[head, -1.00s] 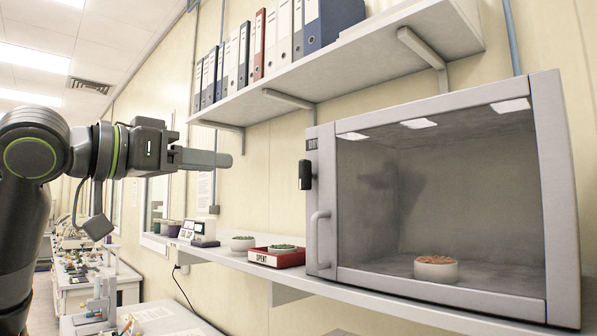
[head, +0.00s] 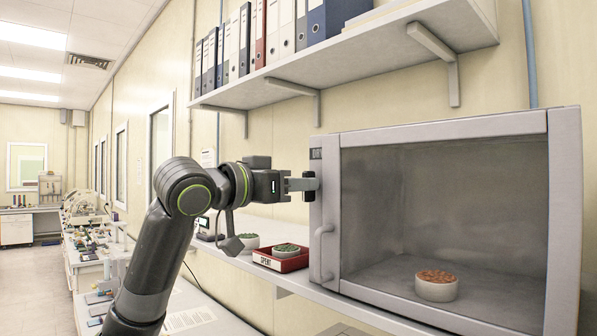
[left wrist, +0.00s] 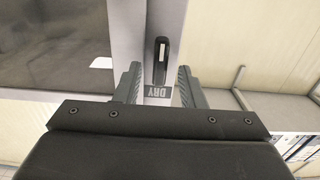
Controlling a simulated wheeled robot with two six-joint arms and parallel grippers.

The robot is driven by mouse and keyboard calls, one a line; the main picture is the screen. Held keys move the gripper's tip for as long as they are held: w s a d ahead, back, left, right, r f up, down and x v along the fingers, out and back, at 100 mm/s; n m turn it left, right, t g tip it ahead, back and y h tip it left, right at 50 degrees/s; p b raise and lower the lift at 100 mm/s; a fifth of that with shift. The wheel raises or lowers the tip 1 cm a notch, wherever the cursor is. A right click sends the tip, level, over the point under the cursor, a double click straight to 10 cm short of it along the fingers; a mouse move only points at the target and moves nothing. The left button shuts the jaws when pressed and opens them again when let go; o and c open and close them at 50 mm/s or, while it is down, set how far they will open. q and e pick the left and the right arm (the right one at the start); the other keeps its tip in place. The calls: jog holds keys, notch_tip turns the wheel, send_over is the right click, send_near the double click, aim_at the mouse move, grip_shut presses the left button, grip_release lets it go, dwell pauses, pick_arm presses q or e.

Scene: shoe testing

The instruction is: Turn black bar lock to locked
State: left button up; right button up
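The black bar lock (head: 310,187) is on the left frame of the grey cabinet (head: 345,135), with the bar upright. It also shows in the left wrist view (left wrist: 160,62), lying lengthwise between the fingers beside an upside-down "DRY" label (left wrist: 158,91). My left gripper (head: 304,184) is at the lock, its fingers partly covering the bar. In the left wrist view my left gripper (left wrist: 157,72) is open, one finger on each side of the bar, with gaps showing on both sides. My right gripper is not in view.
A curved handle (head: 320,252) sits below the lock. A bowl of orange bits (head: 436,289) is inside the cabinet. A red "SPENT" tray (head: 268,262) and small bowls stand on the lower shelf. A binder shelf (head: 370,60) hangs above.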

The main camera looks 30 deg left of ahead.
pick_arm(q)
jog(key=shift+w+d, duration=0.15)
jog(key=shift+w, duration=0.3)
grip_shut()
